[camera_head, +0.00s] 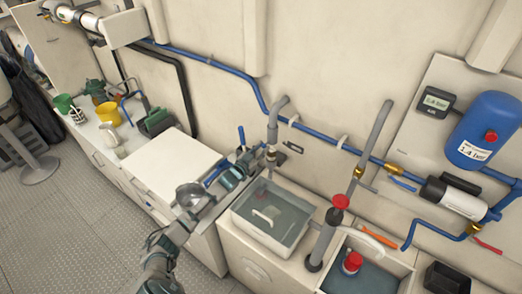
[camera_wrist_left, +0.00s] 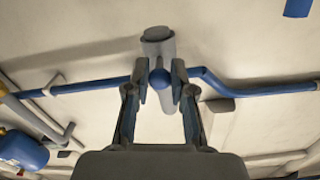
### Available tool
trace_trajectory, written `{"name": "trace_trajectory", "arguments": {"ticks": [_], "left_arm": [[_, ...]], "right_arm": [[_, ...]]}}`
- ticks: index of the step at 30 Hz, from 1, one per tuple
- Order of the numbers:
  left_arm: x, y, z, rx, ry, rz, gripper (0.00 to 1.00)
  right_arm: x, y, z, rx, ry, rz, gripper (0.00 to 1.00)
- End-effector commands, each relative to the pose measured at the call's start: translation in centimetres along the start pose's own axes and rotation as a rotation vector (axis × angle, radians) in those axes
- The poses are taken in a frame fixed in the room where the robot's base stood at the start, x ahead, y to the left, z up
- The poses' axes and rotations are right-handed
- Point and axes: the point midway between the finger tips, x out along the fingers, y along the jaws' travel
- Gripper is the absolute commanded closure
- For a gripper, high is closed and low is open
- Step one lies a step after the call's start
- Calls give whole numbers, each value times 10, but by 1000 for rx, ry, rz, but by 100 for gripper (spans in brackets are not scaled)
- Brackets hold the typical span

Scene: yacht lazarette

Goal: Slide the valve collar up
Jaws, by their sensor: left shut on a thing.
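A grey standpipe (camera_head: 273,125) with a bent top rises behind the basin. The valve collar (camera_head: 271,154) is around its lower part, partly hidden by my left gripper (camera_head: 260,160). My left arm comes in from below, and its gripper reaches the pipe from the left. In the left wrist view the gripper's two fingers (camera_wrist_left: 162,82) close on the collar from both sides, around the grey pipe (camera_wrist_left: 158,45). A round blue part (camera_wrist_left: 160,78) shows between the fingertips. The gripped surface is mostly hidden. My right gripper is not in view.
A basin of water (camera_head: 240,219) stands just below the gripper. A second pipe with a red knob (camera_head: 340,202) stands to the right, near a red-capped item (camera_head: 352,262). A blue pipe (camera_head: 319,137) runs along the wall behind. A white counter lid (camera_head: 160,165) lies to the left.

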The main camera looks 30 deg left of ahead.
Motion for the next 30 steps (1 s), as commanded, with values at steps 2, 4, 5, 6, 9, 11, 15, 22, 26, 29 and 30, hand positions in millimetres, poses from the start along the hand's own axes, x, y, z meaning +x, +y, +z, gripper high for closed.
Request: {"name": "trace_trajectory", "arguments": {"ticks": [2, 4, 5, 6, 9, 11, 15, 22, 26, 29, 30], "left_arm": [[0, 1, 1, -1, 0, 2, 100], [0, 1, 2, -2, 0, 2, 72], [0, 1, 2, -2, 0, 2, 64], [0, 1, 2, -2, -1, 2, 54], [0, 1, 2, -1, -1, 1, 50], [0, 1, 2, -1, -1, 1, 50], [-1, 1, 2, -1, -1, 1, 50], [-23, 1, 4, -2, -3, 2, 50], [-51, 1, 5, -1, -4, 3, 50], [-72, 1, 5, -1, -5, 3, 50], [-80, 1, 5, -1, -5, 3, 50]], "right_arm": [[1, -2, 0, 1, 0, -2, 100], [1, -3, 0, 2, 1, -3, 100], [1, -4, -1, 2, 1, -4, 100], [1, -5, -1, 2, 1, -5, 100], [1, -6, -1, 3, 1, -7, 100], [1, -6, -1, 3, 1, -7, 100], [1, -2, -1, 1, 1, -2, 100], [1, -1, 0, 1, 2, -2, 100], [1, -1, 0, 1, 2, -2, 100], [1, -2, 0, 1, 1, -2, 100], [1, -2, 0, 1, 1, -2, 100]]}}
